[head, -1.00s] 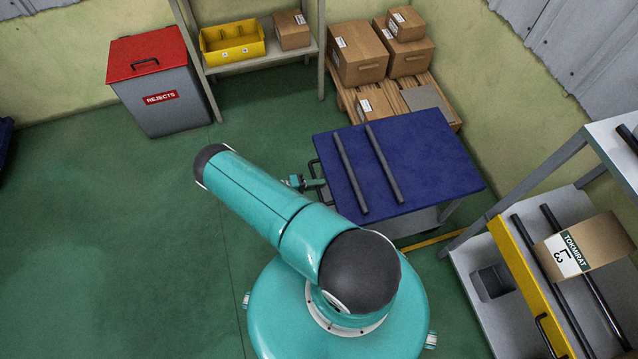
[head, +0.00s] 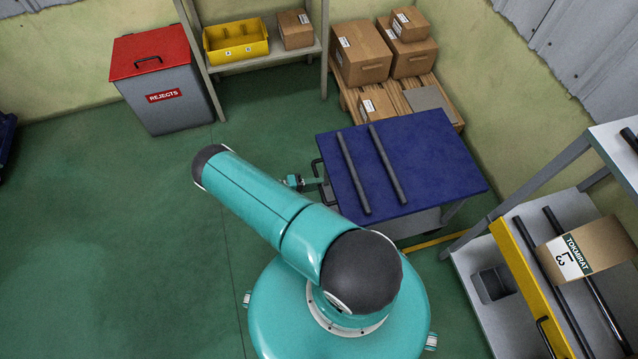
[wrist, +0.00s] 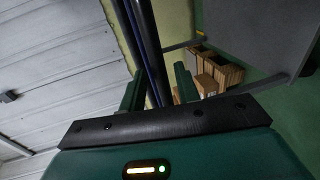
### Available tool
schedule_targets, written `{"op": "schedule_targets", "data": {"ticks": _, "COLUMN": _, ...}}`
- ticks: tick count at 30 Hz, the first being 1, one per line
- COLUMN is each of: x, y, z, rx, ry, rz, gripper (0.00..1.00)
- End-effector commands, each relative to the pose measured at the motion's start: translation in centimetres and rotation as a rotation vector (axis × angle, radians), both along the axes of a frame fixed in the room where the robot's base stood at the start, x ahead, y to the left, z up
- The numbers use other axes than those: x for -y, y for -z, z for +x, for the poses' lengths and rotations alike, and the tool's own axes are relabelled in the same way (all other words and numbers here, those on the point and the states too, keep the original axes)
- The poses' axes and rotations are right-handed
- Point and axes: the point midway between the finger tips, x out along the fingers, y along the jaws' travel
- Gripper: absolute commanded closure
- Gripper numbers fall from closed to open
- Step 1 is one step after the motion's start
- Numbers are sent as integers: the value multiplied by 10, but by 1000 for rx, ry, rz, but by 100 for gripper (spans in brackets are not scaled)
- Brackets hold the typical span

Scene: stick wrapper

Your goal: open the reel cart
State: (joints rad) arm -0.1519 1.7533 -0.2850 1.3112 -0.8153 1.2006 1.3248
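The blue-topped cart (head: 432,150), which I take to be the reel cart, stands right of my arm. A black handle (head: 316,165) sits at its left edge. My gripper (head: 308,183) is small and beside this handle, partly hidden by my own arm. In the wrist view, the two green fingers of my gripper (wrist: 160,88) are apart. A black bar (wrist: 147,45), likely the handle, runs between them. A gap shows by the right finger; whether the bar touches the left finger is unclear.
Two dark rods (head: 384,165) lie on the cart's top. A grey shelf unit (head: 482,290) with a yellow-fronted drawer (head: 530,285) stands at right. Cartons on a pallet (head: 360,55) are behind the cart. A red-lidded rejects bin (head: 150,52) stands back left.

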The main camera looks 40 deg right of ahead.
Motion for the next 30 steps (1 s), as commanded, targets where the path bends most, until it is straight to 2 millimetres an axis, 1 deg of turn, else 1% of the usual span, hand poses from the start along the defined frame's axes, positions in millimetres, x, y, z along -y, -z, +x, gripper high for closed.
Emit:
{"op": "schedule_targets", "data": {"ticks": 9, "x": -61, "y": -14, "z": 32, "rx": 2, "ry": -4, "rz": 2, "gripper": 68}}
{"op": "schedule_targets", "data": {"ticks": 12, "x": -79, "y": -18, "z": 41, "rx": 3, "ry": -3, "rz": 2, "gripper": 68}}
{"op": "schedule_targets", "data": {"ticks": 15, "x": -92, "y": -21, "z": 48, "rx": 2, "ry": -2, "rz": 1, "gripper": 68}}
{"op": "schedule_targets", "data": {"ticks": 18, "x": -100, "y": -24, "z": 52, "rx": 0, "ry": -1, "rz": 0, "gripper": 68}}
{"op": "schedule_targets", "data": {"ticks": 21, "x": -104, "y": -25, "z": 53, "rx": 1, "ry": 0, "rz": 0, "gripper": 68}}
{"op": "schedule_targets", "data": {"ticks": 30, "x": -104, "y": -25, "z": 53, "rx": 0, "ry": 0, "rz": 0, "gripper": 68}}
